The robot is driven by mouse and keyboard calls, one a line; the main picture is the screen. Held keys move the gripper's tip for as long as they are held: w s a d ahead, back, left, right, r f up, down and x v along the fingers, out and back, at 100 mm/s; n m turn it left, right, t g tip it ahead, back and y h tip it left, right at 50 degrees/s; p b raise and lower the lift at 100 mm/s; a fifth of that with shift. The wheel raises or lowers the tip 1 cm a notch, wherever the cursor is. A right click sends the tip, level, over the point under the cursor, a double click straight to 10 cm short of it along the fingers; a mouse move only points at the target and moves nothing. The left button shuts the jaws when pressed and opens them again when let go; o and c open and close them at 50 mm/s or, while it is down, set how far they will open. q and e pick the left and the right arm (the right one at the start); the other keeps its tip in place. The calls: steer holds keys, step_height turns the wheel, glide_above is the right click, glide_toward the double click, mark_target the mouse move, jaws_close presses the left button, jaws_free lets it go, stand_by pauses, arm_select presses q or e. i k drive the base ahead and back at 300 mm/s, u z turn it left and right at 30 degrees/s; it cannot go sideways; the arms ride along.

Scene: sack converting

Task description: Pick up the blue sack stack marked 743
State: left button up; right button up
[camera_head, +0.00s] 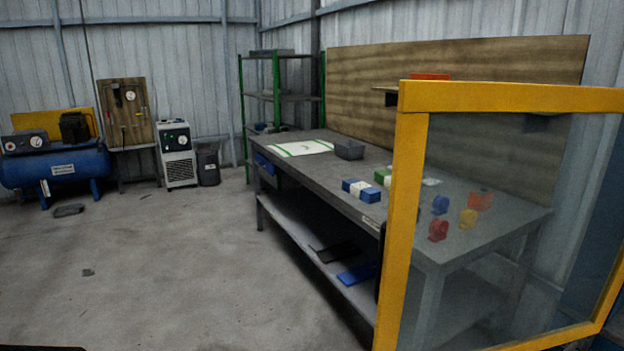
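A small blue stack with a white band (361,190) lies on the grey workbench (330,172), near its front edge and left of the yellow frame. It is too small for me to read any number on it. A green and white stack (383,177) lies just behind it, partly hidden by the yellow frame. A flat blue item (357,273) lies on the bench's lower shelf; I cannot tell what it is. Neither of my grippers is in view.
A yellow-framed clear panel (403,200) stands in front of the bench's right part. Behind it are red, blue, yellow and orange items. The floor at left (170,260) is mostly clear.

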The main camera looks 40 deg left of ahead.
mark_target(360, 190)
steer(key=u, duration=2.35)
steer(key=i, duration=2.6)
steer(key=z, duration=2.4)
steer(key=i, duration=0.5)
steer(key=z, duration=0.1)
